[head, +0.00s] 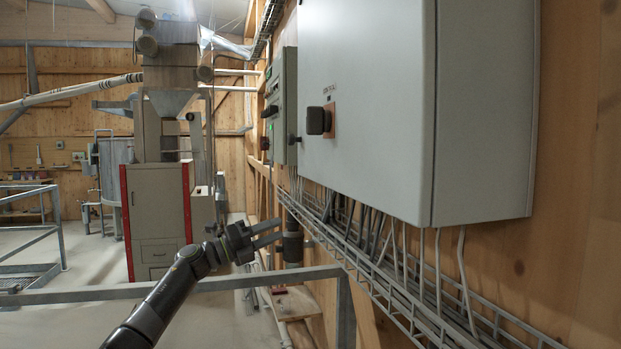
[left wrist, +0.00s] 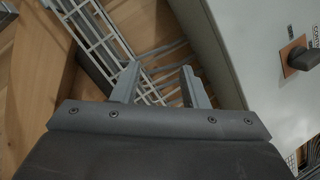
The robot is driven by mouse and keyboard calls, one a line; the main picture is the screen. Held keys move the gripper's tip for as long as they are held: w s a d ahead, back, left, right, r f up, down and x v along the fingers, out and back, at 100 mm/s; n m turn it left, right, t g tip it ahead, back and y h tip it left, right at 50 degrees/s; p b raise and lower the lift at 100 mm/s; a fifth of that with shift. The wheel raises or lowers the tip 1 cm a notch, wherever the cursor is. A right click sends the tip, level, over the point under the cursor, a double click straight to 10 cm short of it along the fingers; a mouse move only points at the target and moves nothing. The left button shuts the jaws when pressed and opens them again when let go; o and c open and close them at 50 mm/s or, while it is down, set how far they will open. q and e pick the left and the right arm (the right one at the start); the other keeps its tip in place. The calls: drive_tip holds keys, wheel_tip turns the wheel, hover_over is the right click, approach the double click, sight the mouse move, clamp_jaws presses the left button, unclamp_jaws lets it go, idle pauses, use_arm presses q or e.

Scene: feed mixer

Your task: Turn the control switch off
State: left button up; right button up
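The control switch (head: 320,120) is a dark knob on an orange-brown plate, on the left part of the large grey cabinet's (head: 378,95) front. A label with small print sits above it. The switch also shows at the right edge of the left wrist view (left wrist: 300,56). My left gripper (head: 281,231) is below and to the left of the switch, beside the cable tray, apart from the switch. In the left wrist view its two fingers (left wrist: 160,85) stand apart with nothing between them. My right gripper is in neither view.
A wire cable tray (head: 400,300) with grey cables runs along the wooden wall under the cabinet. A grey metal railing (head: 110,292) crosses in front, behind my left arm. A smaller grey box (head: 283,105) hangs farther along the wall. The space in front of the cabinet is clear.

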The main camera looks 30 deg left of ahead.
use_arm(q)
drive_tip(key=s+d+r+m+g+h, duration=0.15)
drive_tip(key=s+r+m, duration=0.25)
drive_tip(key=r, duration=0.5)
drive_tip(key=s+d+r+m+g+h, duration=0.15)
drive_tip(key=s+r+m, duration=0.25)
drive_tip(key=r, duration=0.4)
drive_tip(key=m+g+y, duration=0.1)
drive_tip(key=m+y, duration=0.2)
drive_tip(key=m, duration=0.2)
approach(307, 117)
drive_tip(key=p+x, duration=0.7)
drive_tip(key=x, duration=0.4)
drive_tip(key=shift+a, duration=0.15)
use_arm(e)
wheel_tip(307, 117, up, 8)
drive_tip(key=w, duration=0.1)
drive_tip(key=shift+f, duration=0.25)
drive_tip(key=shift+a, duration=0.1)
use_arm(q)
clamp_jaws()
